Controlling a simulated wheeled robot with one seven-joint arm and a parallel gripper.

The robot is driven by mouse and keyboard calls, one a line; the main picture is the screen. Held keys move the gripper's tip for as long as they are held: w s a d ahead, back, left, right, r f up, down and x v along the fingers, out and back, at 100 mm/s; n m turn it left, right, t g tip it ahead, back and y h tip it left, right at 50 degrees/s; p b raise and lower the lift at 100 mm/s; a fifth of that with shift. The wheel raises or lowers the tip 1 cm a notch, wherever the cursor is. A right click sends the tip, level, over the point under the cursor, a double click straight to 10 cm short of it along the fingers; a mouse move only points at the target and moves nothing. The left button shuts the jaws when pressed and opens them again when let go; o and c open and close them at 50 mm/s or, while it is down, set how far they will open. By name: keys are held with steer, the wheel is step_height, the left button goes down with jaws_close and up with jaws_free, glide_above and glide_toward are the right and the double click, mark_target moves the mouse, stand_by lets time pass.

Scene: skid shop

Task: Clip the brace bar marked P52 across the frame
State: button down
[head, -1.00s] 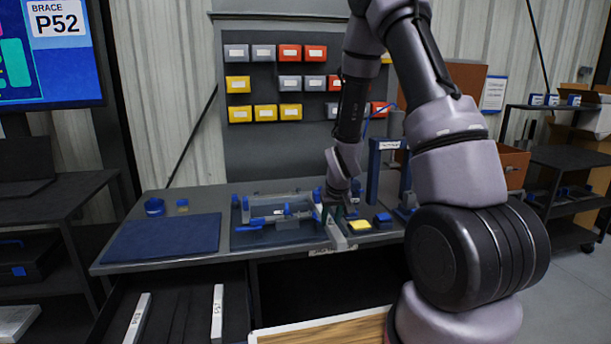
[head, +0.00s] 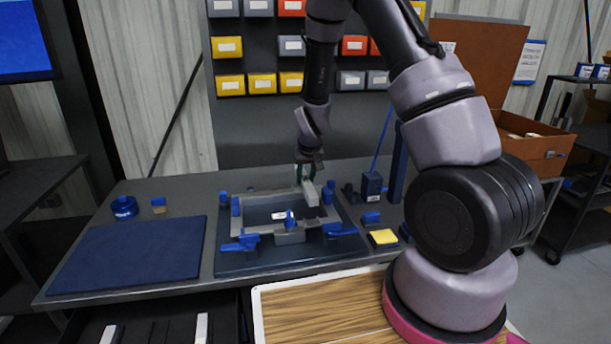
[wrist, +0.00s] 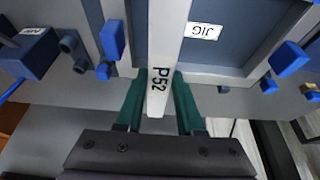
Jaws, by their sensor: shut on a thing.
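My gripper (head: 307,172) is shut on the pale grey brace bar (head: 311,194) near the back right of the frame. In the wrist view, the green fingers (wrist: 160,88) grip one end of the bar (wrist: 166,45), and its P52 mark shows between them.
A blue mat (head: 130,255) lies left of the jig. A blue ring (head: 124,207) stands behind it. A yellow-topped block (head: 383,238) and a dark blue block (head: 372,186) stand to the right. An open drawer (head: 238,330) with pale bars is below the bench.

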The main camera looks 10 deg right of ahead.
steer(key=shift+w+a+f, duration=0.1)
steer(key=shift+w+f, duration=0.15)
steer(key=shift+f, duration=2.1)
steer(key=shift+f, duration=1.1)
stand_by(0.5)
steer(key=shift+c, duration=0.2)
jaws_free()
steer(key=shift+s, duration=0.1)
steer(key=shift+r, duration=3.5)
